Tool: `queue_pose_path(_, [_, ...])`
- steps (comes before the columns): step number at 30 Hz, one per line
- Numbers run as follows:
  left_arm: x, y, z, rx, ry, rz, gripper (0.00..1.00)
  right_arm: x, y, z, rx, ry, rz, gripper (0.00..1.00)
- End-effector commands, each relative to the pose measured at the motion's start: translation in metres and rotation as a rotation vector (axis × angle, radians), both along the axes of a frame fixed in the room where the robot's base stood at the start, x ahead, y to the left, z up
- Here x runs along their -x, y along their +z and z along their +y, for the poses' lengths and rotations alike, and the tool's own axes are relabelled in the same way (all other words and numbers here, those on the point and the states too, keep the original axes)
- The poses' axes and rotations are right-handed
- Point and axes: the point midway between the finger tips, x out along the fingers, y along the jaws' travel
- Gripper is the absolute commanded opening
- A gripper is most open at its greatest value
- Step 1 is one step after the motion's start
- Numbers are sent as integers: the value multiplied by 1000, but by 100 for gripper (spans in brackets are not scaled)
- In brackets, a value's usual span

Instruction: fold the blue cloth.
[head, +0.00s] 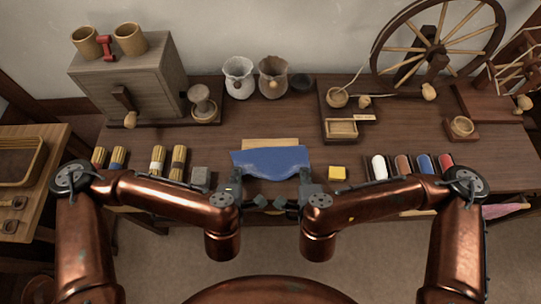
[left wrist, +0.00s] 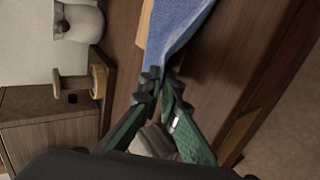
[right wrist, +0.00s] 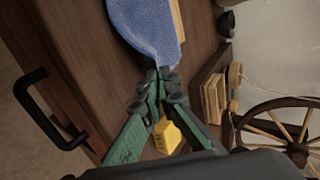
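The blue cloth (head: 271,161) lies at the front middle of the table, partly over a pale wooden board (head: 270,142). It also shows in the left wrist view (left wrist: 181,25) and the right wrist view (right wrist: 147,27). My left gripper (head: 236,182) is at the cloth's left front; its fingertips (left wrist: 163,78) are closed together on a gathered corner. My right gripper (head: 305,179) is at the right front; its fingertips (right wrist: 160,80) are closed on the other near corner. The cloth narrows toward both grippers. The pinched corners themselves are mostly hidden by the fingers.
A yellow block (head: 337,173) sits right of the cloth and a grey block (head: 200,175) left. Colored spools (head: 402,165) stand in a rack at the right front. Bundled rods (head: 157,158) lie at the left. Jars (head: 238,77) and a spinning wheel (head: 437,50) are at the back.

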Motion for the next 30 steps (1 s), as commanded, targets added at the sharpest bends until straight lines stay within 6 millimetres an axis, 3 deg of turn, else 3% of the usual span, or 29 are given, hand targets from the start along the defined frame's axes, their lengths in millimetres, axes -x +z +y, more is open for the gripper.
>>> queue_pose_path(2, [0,0,0,0,1,0,0,0,0,0,0,0,1,0])
queue_pose_path(15, [0,0,2,0,3,1,30,0,0,2,0,3,2,32])
queue_pose_path(20, [0,6,1,1,2,-2,32,1,5,2,-1,3,1,32])
queue_pose_path(25, [3,31,1,2,2,-4,32,3,31,2,-2,3,-1,32])
queue_pose_path(30, [5,41,-3,-1,-12,-6,32,5,40,3,1,7,-2,32])
